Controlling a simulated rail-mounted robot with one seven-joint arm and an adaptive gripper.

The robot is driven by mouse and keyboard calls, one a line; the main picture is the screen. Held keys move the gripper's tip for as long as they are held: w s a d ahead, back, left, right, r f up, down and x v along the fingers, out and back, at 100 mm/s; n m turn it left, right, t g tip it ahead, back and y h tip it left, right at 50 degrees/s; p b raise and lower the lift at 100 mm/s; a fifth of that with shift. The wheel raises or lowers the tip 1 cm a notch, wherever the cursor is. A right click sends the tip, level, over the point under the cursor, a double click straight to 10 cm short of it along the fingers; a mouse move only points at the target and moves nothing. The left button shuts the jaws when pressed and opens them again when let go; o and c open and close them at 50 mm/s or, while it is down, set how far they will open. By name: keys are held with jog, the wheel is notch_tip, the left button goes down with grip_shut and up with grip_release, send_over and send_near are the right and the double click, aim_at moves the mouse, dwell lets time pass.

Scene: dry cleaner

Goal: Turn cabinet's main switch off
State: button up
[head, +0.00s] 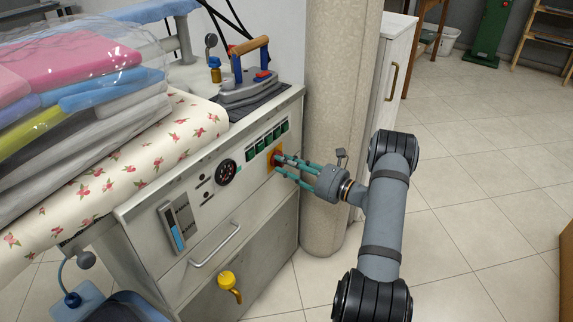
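The cabinet (202,223) is a pale metal unit with a control panel on its sloping front. The main switch appears as a yellow-orange plate (271,158) at the right of the panel, mostly hidden by my fingers; its knob and setting cannot be made out. My gripper (280,163) has teal fingers that reach to the plate from the right. The fingers show a gap between them, with the tips at or very near the switch. Whether they touch or hold the knob cannot be told.
Green rocker switches (266,139) and a round dial (226,172) sit on the panel close by. An iron (250,85) rests on top, and floral cloth (150,150) covers the left. A beige column (338,100) stands right behind my gripper. The tiled floor at right is clear.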

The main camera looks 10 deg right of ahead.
jog(key=shift+o, duration=1.1)
jog(key=v, duration=1.2)
jog(key=shift+a, duration=0.1)
jog(key=x, duration=1.2)
jog(key=shift+m, duration=0.3)
